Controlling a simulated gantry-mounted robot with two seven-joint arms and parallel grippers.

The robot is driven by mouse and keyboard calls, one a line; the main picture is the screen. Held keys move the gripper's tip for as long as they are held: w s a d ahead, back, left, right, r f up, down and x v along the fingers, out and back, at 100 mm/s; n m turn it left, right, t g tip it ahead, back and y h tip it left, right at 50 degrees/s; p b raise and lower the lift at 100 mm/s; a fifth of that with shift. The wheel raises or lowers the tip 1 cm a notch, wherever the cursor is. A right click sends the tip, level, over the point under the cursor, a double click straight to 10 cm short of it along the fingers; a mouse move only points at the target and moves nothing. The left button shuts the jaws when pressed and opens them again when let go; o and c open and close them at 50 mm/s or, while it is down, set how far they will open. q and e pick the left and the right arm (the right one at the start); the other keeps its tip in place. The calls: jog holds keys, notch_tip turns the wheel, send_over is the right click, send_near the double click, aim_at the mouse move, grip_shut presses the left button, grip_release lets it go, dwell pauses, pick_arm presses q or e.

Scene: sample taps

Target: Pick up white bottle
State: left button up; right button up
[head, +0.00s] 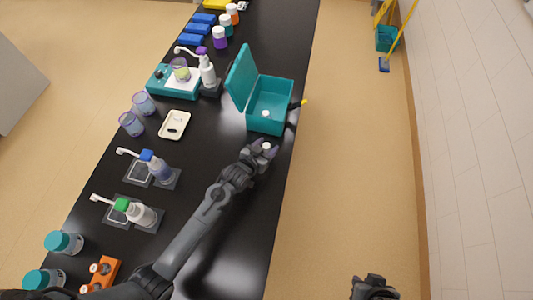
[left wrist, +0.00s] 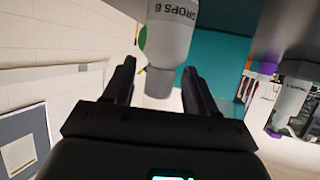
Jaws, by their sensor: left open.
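A small white bottle (head: 266,146) stands on the black bench just in front of the teal box. My left gripper (head: 262,152) is at it. In the left wrist view the bottle (left wrist: 168,40) shows large, with dark lettering, a green patch and a narrower pale end. It lies between and just beyond the two dark fingers (left wrist: 158,85), which are apart with a gap on both sides. The bottle's far end is cut off by the frame. My right gripper (head: 373,287) shows partly at the bottom edge, right of the bench; its fingers are unclear.
The open teal box (head: 268,124), lid raised at left, holds a small white item (head: 265,114).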

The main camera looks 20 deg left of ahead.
pick_arm(q)
jog(key=shift+x, duration=0.9)
jog(key=c, duration=1)
jog(key=shift+c, duration=0.2)
jog(key=shift+r, duration=0.15)
